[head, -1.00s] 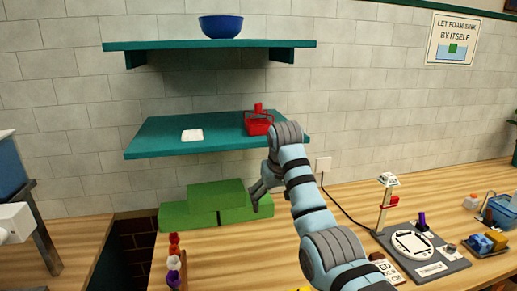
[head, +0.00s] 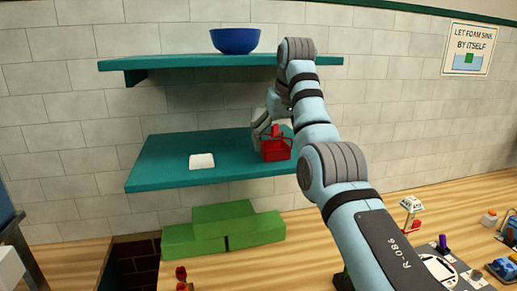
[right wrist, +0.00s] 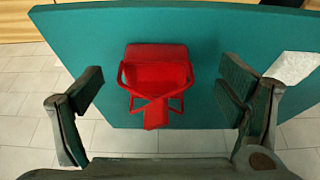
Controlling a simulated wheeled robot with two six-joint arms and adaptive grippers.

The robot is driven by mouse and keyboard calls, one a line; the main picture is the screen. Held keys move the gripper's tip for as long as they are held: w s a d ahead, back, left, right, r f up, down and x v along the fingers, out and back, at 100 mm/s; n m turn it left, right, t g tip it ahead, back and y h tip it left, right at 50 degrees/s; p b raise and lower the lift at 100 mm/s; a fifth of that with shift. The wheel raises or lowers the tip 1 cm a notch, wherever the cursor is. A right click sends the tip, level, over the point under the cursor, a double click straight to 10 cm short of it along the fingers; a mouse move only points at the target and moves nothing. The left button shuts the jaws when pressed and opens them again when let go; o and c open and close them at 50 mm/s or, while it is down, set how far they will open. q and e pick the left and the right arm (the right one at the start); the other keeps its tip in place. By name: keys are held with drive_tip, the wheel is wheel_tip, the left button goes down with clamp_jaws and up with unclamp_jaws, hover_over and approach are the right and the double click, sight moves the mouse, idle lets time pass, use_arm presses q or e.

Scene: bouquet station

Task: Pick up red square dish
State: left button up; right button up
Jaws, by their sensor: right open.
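The red square dish (head: 275,150) stands on the lower teal shelf (head: 160,173), near its right end. It has a raised handle-like frame and also shows in the right wrist view (right wrist: 157,75), between and beyond the fingers. My right gripper (head: 262,128) is beside and just above the dish in the head view, partly hidden by my own arm. In the right wrist view the right gripper (right wrist: 160,92) is open, its two fingers wide apart on either side of the dish and empty. My left gripper is not in view.
A white square item (head: 202,161) lies on the same shelf to the left. A blue bowl (head: 235,40) stands on the upper shelf (head: 180,63), above. Green blocks (head: 225,228) sit on the wooden counter below. Bare shelf lies between the white item and the dish.

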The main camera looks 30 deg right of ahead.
sight(278, 159)
drive_tip(key=f, duration=0.1)
drive_tip(key=f+b, duration=0.1)
drive_tip(key=f, duration=0.1)
drive_tip(key=shift+d+b, duration=0.3)
drive_tip(key=shift+w+d+f, duration=0.2)
drive_tip(key=shift+w+f, duration=0.05)
drive_tip(key=shift+w, duration=0.2)
drive_tip(key=shift+w+d+f, duration=0.2)
drive_tip(key=shift+w+f, duration=0.05)
drive_tip(key=shift+w, duration=0.2)
drive_tip(key=shift+w+d, duration=0.1)
drive_tip(key=shift+w, duration=0.15)
drive_tip(key=shift+s, duration=0.15)
drive_tip(key=c, duration=0.3)
drive_tip(key=shift+s+a+r, duration=0.3)
drive_tip(key=shift+s+a, duration=0.05)
drive_tip(key=c, duration=1.2)
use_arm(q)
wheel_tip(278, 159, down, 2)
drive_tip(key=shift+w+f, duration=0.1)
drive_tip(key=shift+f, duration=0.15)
use_arm(e)
drive_tip(key=shift+w, duration=0.15)
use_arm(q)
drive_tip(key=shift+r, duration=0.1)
